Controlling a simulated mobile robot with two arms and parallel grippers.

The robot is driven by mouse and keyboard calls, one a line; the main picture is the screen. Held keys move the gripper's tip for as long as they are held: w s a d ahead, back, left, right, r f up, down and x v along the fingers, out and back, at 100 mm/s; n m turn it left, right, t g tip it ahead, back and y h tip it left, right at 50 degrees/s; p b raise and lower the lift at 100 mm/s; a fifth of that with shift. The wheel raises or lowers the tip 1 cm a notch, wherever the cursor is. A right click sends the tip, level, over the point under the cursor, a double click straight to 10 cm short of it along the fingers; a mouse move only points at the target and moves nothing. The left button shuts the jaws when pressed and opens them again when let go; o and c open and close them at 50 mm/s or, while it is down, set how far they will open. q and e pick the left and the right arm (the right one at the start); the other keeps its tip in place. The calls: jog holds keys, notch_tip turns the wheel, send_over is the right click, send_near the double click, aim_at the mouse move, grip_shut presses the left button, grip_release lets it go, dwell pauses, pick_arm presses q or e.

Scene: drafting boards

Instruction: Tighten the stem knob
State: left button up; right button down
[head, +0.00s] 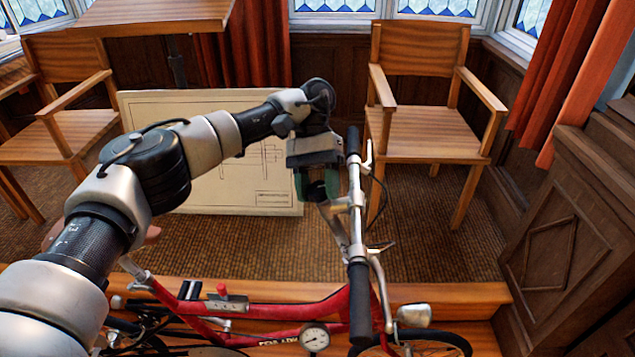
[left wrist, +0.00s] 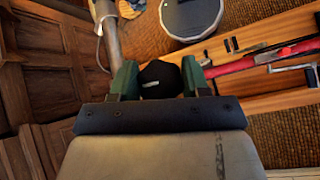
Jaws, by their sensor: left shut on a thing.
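The black stem knob (left wrist: 160,82) sits between the green fingers of my left gripper (left wrist: 158,70) in the left wrist view. The fingers are shut on it, one on each side. In the head view my left gripper (head: 318,186) reaches down to the left side of the silver stem (head: 338,222), just below the handlebar (head: 357,200). The stem belongs to a red bicycle (head: 335,305). My right gripper is not in view.
A wooden armchair (head: 425,120) stands behind the handlebar. A drawing board (head: 250,190) leans behind my left arm. A headlamp (head: 413,315) and a round gauge (head: 314,338) are low near the bicycle's front. Dark wood panelling (head: 570,230) is at right.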

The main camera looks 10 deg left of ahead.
aim_at(320, 187)
pick_arm(q)
jog(key=o, duration=0.9)
jog(key=r, duration=0.4)
jog(key=shift+d+r+b, duration=0.15)
jog(key=shift+d+b, duration=0.1)
jog(key=shift+b, duration=0.1)
jog(key=s+d+r+b, duration=0.1)
jog(key=d+r, duration=0.1)
jog(key=d, duration=0.1)
jog(key=s+d+r+b, duration=0.1)
jog(key=d+r, duration=0.1)
jog(key=d, duration=0.2)
jog(key=s+d+r+b, duration=0.1)
jog(key=d+r, duration=0.1)
jog(key=d, duration=0.1)
jog(key=shift+s+d+r, duration=0.3)
jog(key=shift+s+r, duration=0.05)
jog(key=shift+s, duration=0.05)
